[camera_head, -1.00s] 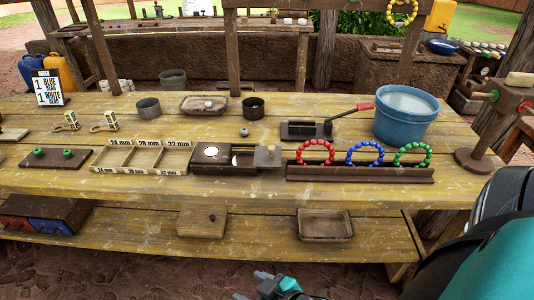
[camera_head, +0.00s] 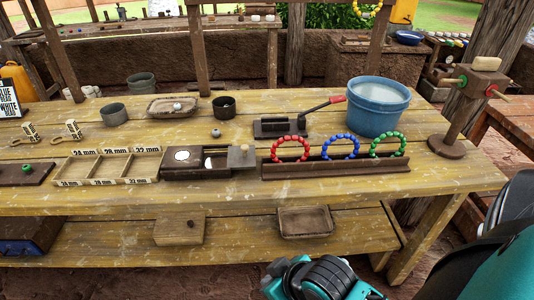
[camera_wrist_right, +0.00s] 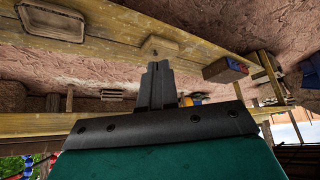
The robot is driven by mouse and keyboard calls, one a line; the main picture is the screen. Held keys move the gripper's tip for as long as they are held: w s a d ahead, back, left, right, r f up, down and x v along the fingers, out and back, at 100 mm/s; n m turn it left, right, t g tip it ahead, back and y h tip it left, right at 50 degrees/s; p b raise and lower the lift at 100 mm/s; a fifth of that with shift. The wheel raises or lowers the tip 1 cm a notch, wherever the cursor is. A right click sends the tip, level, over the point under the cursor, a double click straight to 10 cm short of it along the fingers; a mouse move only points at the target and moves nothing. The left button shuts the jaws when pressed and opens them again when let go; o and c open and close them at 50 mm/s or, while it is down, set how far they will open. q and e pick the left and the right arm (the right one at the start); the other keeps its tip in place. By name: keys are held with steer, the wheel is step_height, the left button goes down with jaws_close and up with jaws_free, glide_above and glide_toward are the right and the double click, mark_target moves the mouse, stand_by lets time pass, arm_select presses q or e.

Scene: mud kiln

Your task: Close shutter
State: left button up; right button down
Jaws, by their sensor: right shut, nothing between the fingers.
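A dark wooden box (camera_head: 184,173) stands on the table, left of the bead rack. The box's top shows a white disc at left and an opening with a white bead inside beside the block. My right gripper (camera_wrist_right: 158,85) is shut and empty in the right wrist view, low by the table's lower shelf. My teal arm parts show at the bottom of the head view. My left gripper is not in view.
A rack (camera_head: 330,168) with red, blue and green bead rings stands right of the box. A blue bucket (camera_head: 376,107) and a red-handled lever tool (camera_head: 290,125) are behind it. A labelled sorting tray (camera_head: 110,167) is at left. The lower shelf (camera_head: 110,240) overhangs the ground.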

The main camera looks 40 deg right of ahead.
steer(key=w+d+r+m+t+y, duration=0.2)
steer(key=w+r+m+t+y, duration=0.35)
steer(key=w+m, duration=0.35)
steer(key=w+d+r+m+t+h, duration=0.1)
steer(key=w+d+m+h, duration=0.1)
steer(key=d+m, duration=0.1)
steer(key=w+d+r+m+t+h, duration=0.1)
steer(key=w+d+r+m+t, duration=0.1)
steer(key=d, duration=0.4)
steer(key=w+d+r+m+t+h, duration=0.2)
steer(key=d+m, duration=0.2)
steer(key=shift+w+d+t+h, duration=0.2)
steer(key=shift+w+t+h, duration=0.05)
steer(key=shift+w+h, duration=0.15)
glide_toward(241, 153)
steer(key=w+r, duration=0.1)
steer(key=w+d+r, duration=0.1)
steer(key=shift+w+d+r+p, duration=0.2)
steer(key=shift+w+d+p, duration=0.1)
steer(key=shift+d+p, duration=0.05)
steer(key=shift+w, duration=0.85)
